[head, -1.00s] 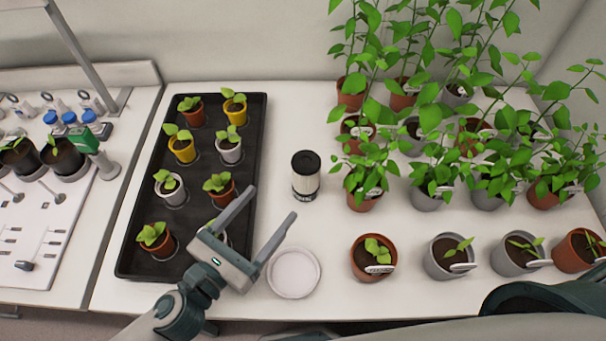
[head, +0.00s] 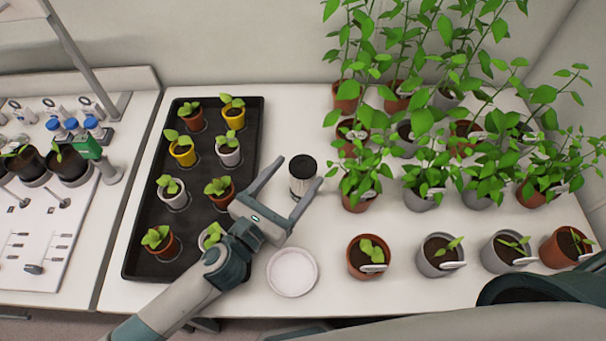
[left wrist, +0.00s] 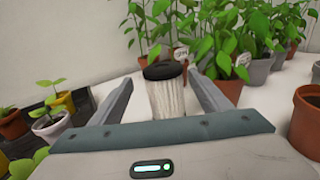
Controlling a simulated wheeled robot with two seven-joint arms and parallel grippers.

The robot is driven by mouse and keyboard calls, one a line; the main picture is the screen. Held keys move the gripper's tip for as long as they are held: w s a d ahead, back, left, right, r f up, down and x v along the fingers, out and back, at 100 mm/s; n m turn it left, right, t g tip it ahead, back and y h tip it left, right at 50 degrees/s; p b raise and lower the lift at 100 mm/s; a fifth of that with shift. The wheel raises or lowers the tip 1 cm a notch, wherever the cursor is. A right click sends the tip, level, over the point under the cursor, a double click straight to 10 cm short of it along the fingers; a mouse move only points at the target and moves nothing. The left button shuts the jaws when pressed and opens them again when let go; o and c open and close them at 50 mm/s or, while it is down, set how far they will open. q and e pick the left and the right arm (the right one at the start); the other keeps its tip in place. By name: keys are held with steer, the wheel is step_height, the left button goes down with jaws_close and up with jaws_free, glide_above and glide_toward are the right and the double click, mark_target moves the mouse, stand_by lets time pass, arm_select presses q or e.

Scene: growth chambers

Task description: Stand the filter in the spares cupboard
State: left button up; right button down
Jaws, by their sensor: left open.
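The filter (head: 302,176) is a white pleated cylinder with a black cap, standing upright on the white table between the seedling tray and the tall plants. My left gripper (head: 296,172) is open, its two fingers pointing at the filter with one on either side of its near part. In the left wrist view the filter (left wrist: 166,92) stands between the open fingers, with a gap on each side. Its base is hidden behind the gripper body there. The spares cupboard is not in view. My right gripper is not in view.
A black tray (head: 138,262) with several potted seedlings lies to the left. Tall potted plants (head: 358,190) stand close on the right. A white saucer (head: 292,272) and a row of small pots (head: 371,257) are nearer the front edge.

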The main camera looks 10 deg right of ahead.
mark_target(312, 158)
arm_select(q)
steer(key=shift+x, duration=0.8)
steer(key=shift+w+d+r+p, duration=0.1)
steer(key=shift+w+d+p, duration=0.1)
steer(key=shift+d+p, duration=0.1)
steer(key=p+x, duration=0.1)
steer(key=x, duration=0.2)
steer(key=shift+d, duration=0.4)
steer(key=shift+w+d+p, duration=0.25)
steer(key=shift+w+p, duration=0.05)
steer(key=c, duration=1.4)
steer(key=shift+o, duration=0.2)
